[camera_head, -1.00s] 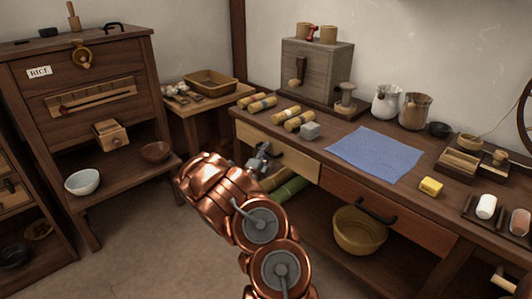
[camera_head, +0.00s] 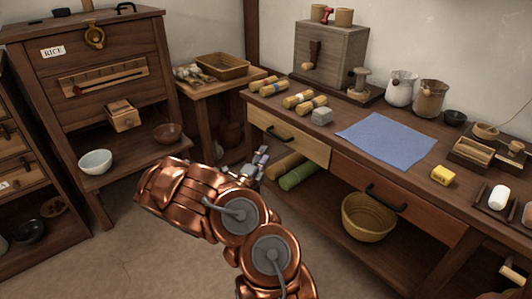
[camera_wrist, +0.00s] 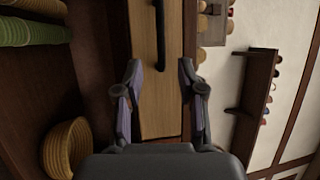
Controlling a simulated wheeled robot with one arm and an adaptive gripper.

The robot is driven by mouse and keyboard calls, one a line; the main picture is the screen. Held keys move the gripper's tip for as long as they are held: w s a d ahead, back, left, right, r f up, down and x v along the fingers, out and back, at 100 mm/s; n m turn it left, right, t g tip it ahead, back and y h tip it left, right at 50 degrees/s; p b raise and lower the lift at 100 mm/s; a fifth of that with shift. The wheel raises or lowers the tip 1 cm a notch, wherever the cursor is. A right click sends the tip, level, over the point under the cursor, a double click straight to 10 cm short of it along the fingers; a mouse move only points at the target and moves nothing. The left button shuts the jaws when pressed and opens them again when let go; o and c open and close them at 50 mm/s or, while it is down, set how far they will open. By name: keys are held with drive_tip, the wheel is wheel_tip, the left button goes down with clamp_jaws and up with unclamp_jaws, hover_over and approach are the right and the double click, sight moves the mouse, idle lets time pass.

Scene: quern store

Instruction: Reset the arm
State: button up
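My copper arm reaches up from the bottom of the head view and bends left. My gripper (camera_head: 258,166) is at its far end, in front of the bench's light wooden drawer (camera_head: 290,138) and near its lower left part. In the wrist view my gripper (camera_wrist: 158,95) has its two fingers spread apart with nothing between them. Beyond them is the light drawer front (camera_wrist: 155,60) with its dark handle (camera_wrist: 160,32), turned sideways in the picture. The fingers look clear of the drawer, though the exact gap is hard to tell.
Green rolls (camera_head: 300,174) and a woven basket (camera_head: 367,216) are on the bench's lower shelf. Floor (camera_head: 150,260) is clear at lower left.

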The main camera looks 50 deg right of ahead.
drive_tip(key=shift+a, duration=0.15)
idle(0.5)
drive_tip(key=s+a+r+m+g+y+p, duration=0.25)
drive_tip(key=s+r+m+g+p, duration=0.2)
drive_tip(key=s+r+m, duration=0.45)
drive_tip(key=s+a+r+m+g+y+p, duration=0.1)
drive_tip(key=s+a+r+m+g+p, duration=0.3)
drive_tip(key=r+m, duration=0.6)
drive_tip(key=s+a+r+m+g+y+p, duration=0.15)
drive_tip(key=s+r+m+g+p, duration=0.45)
drive_tip(key=r, duration=0.6)
drive_tip(key=s+a+r+m+t+y+p, duration=0.2)
drive_tip(key=s+a+r+m+y+p, duration=0.1)
drive_tip(key=a, duration=0.9)
drive_tip(key=s+a+r+m+t+y+p, duration=0.2)
drive_tip(key=a+r+m+y+p, duration=0.3)
drive_tip(key=a+p, duration=0.4)
drive_tip(key=s+a+r+m+t+y+p, duration=0.3)
drive_tip(key=a+m+y+p, duration=0.3)
drive_tip(key=a, duration=1.1)
drive_tip(key=shift+s+r+t+y+p, duration=0.3)
drive_tip(key=shift+r+t+p, duration=0.3)
drive_tip(key=shift+r+t, duration=0.15)
